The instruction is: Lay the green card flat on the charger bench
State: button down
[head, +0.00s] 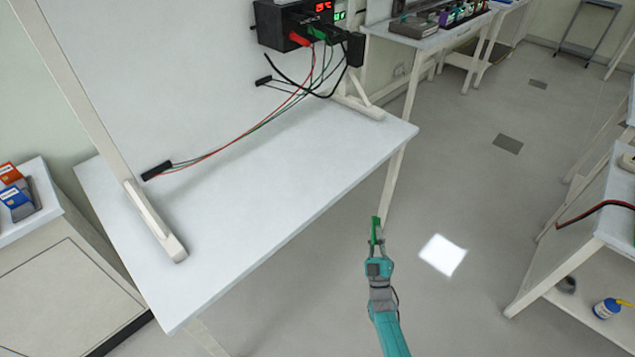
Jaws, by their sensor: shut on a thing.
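My gripper (376,246) is shut on the green card (376,229). The card points up in the picture and looks narrow, as if seen nearly edge-on. The gripper and card appear against the floor, just right of the front edge of a white bench (240,215), apart from its top. This bench carries a black power unit with red and green displays (300,24) at its back right. No label shows which bench is the charger bench.
A white panel on feet (165,235) stands on the bench. Red, green and black wires (245,132) hang from the unit to the bench top. Orange and blue cards (14,190) sit on a left cabinet. The bench's front strip is clear. Another bench (610,205) stands right.

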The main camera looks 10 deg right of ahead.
jog(key=w+d+r+n+g, duration=0.2)
jog(key=w+r+n+g, duration=0.1)
jog(key=w+r+g, duration=0.3)
jog(key=shift+w+d+n+g+h, duration=0.25)
jog(key=shift+w+n+g, duration=0.2)
jog(key=shift+w, duration=0.35)
jog(key=shift+a+r+n+g, duration=0.25)
jog(key=shift+r+g, duration=0.1)
jog(key=shift+g, duration=0.1)
